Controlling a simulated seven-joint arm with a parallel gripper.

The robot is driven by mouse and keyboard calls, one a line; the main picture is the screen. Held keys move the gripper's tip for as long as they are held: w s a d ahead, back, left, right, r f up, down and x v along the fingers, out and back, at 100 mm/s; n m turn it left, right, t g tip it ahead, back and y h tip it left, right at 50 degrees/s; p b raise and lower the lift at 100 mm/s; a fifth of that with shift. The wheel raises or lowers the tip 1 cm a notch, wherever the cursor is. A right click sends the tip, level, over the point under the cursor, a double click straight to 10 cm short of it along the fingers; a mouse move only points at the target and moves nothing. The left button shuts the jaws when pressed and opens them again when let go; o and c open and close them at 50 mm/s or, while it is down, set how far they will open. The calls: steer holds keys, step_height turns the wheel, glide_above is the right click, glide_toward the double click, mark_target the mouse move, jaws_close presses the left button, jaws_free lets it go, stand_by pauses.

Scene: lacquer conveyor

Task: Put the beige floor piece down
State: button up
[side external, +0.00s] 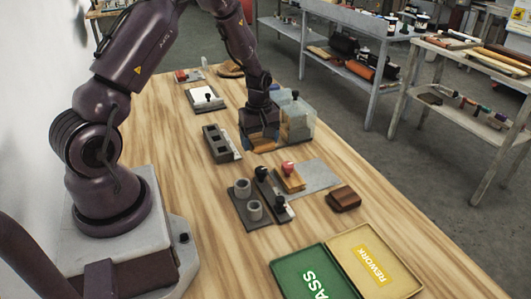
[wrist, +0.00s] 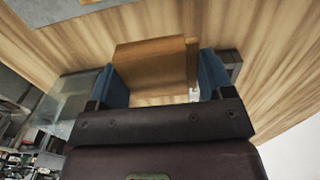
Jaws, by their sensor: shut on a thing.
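My gripper (side external: 261,140) is low over the wooden table, toward its far half. In the wrist view my gripper (wrist: 163,80) has its two blue fingers on either side of a tan-brown block, the beige floor piece (wrist: 150,65), and is shut on it. In the side view only a small orange-brown part of the piece (side external: 262,145) shows beneath the fingers; the rest is hidden. It is at or just above the table; I cannot tell whether it touches.
A clear box (side external: 307,107) with beige pieces stands close to the right of my gripper. A dark slotted block (side external: 216,146) is to the left. In front are a stamp holder (side external: 240,215), grey mat (side external: 320,175), brown block (side external: 343,199), and green (side external: 300,268) and yellow (side external: 400,280) trays.

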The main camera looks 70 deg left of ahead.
mark_target(265, 160)
steer(key=w+f, duration=0.1)
steer(key=w+a+f, duration=0.1)
steer(key=shift+a+f, duration=0.1)
steer(key=shift+f, duration=0.2)
steer(key=shift+w+a+f, duration=0.1)
steer(key=shift+f, duration=0.85)
steer(key=shift+w+a+f, duration=0.1)
steer(key=shift+f, duration=0.8)
steer(key=shift+f, duration=0.1)
steer(key=o, duration=0.9)
steer(key=shift+o, duration=0.2)
